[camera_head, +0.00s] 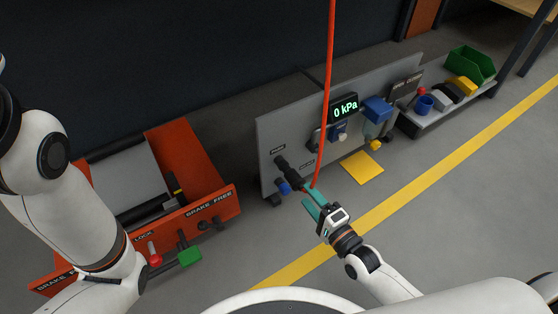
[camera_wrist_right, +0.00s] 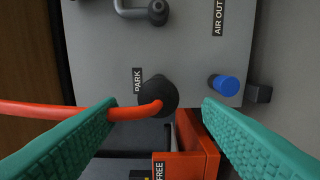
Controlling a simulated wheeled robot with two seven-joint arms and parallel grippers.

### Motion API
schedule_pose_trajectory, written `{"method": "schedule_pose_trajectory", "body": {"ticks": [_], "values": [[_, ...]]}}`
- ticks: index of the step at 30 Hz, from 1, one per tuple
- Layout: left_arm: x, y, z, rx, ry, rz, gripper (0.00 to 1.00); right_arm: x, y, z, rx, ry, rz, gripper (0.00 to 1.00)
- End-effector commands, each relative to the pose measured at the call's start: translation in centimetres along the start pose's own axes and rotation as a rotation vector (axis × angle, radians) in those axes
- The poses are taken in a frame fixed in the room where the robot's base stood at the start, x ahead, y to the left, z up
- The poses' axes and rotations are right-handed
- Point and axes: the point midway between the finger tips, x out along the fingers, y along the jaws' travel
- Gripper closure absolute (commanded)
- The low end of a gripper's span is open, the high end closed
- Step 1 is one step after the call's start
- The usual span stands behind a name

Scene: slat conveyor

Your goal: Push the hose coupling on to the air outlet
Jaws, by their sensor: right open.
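The black hose coupling (camera_head: 290,172) sits on the grey panel beneath the PARK label, with the red hose (camera_head: 329,90) running from it. In the right wrist view the coupling (camera_wrist_right: 157,95) is seen end-on, the hose curving into it from the left. A blue stub (camera_wrist_right: 224,86), apparently the air outlet, stands apart below it on the panel, nearest the AIR OUT label; it also shows in the head view (camera_head: 284,188). My right gripper (camera_head: 312,198) is open, its teal fingers apart in front of the coupling, holding nothing visible. My left gripper is out of view.
The panel (camera_head: 270,129) carries a 0 kPa display (camera_head: 345,107) and a lever valve (camera_head: 339,131). An orange brake rig (camera_head: 205,207) with a green handle (camera_head: 189,257) stands left. A low shelf (camera_head: 437,121) with bins is right. Floor in front is clear.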

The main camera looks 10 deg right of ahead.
Motion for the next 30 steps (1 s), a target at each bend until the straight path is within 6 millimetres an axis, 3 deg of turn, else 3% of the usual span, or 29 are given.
{"method": "schedule_pose_trajectory", "body": {"ticks": [17,27,30], "values": [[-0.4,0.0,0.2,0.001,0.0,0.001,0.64,0.6,-0.1,0.0,-0.001,-0.001,0.001,0.4],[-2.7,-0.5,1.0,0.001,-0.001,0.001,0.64,5.1,-0.3,0.0,0.0,-0.001,0.003,0.4],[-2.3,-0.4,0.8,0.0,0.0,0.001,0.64,6.4,0.1,0.0,-0.002,-0.001,0.002,0.4]]}}
